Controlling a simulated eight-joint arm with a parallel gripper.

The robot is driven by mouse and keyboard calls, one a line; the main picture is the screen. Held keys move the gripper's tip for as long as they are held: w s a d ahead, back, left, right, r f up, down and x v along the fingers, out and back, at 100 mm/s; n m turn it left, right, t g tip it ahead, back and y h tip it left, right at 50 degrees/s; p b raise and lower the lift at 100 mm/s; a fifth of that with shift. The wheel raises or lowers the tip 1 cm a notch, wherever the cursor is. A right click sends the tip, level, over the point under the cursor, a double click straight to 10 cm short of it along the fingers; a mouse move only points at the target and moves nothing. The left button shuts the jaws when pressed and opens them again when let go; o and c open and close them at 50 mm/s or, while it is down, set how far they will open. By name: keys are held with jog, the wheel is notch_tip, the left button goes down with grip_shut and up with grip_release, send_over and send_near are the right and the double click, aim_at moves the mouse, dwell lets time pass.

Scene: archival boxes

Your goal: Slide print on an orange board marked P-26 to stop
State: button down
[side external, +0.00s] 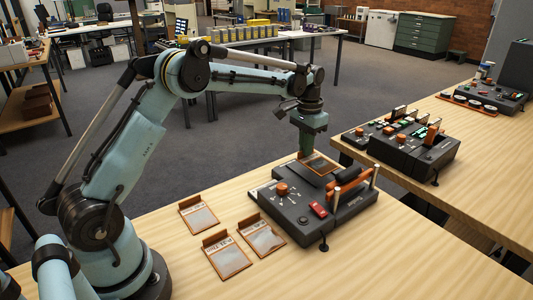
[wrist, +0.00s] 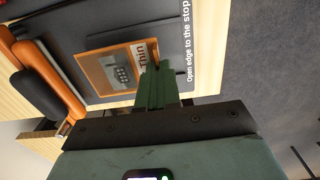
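An orange board (side external: 320,163) lies on the dark bed at the back of the black device (side external: 300,220). In the wrist view the orange board (wrist: 108,68) carries a small grey print and a white label. The label reads "Thin"; the rest is hidden behind my fingers, and I cannot read P-26. My gripper (side external: 303,154) points down at the board's left edge in the side view. Its green fingers (wrist: 152,75) are close together at the label end, seemingly shut on the board's edge tab, which they mostly hide. Text on the bed reads "Open edge to the stop".
Several similar boards (side external: 261,236) lie on the table left of the device. The device has an orange knob (side external: 282,189), a red switch (side external: 319,210) and an orange-handled bar (side external: 355,186). A second table (side external: 480,150) with other devices stands at right.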

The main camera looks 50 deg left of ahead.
aim_at(322, 165)
jog(key=shift+f, duration=0.15)
dwell(0.4)
jog(key=shift+f, duration=1)
jog(key=shift+f, duration=0.15)
jog(key=shift+f, duration=0.3)
jog(key=shift+d, duration=0.2)
jog(key=shift+d, duration=1.45)
jog(key=shift+d, duration=1.55)
